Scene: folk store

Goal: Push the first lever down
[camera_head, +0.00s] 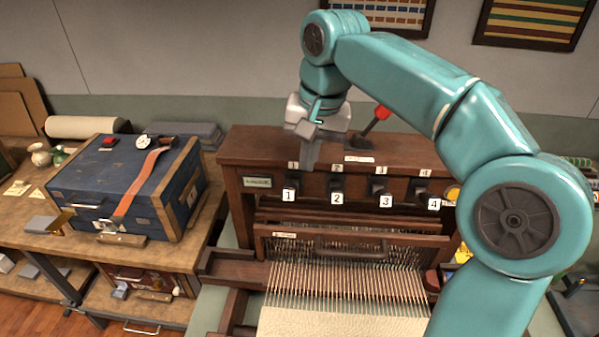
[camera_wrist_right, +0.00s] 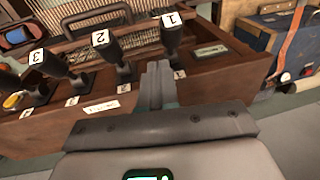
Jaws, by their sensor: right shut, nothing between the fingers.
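The first lever, a black handle with a white "1" tag (camera_head: 290,190), is the leftmost in a row on the front of the dark wooden loom head (camera_head: 400,150). In the right wrist view lever 1 (camera_wrist_right: 172,38) stands just beyond my fingertips. Levers 2 (camera_head: 336,188), 3 (camera_head: 379,188) and 4 (camera_head: 421,188) are in line to its right and look alike in pose. My right gripper (camera_head: 308,160) is shut and empty, pointing down close above and slightly right of lever 1. Whether it touches the lever I cannot tell. My left gripper is not in view.
A red-handled lever (camera_head: 376,119) stands on top of the loom head. The loom's threads and cloth (camera_head: 345,290) lie in front below the levers. A blue case (camera_head: 130,185) with an orange strap sits on the workbench (camera_head: 60,250) at left.

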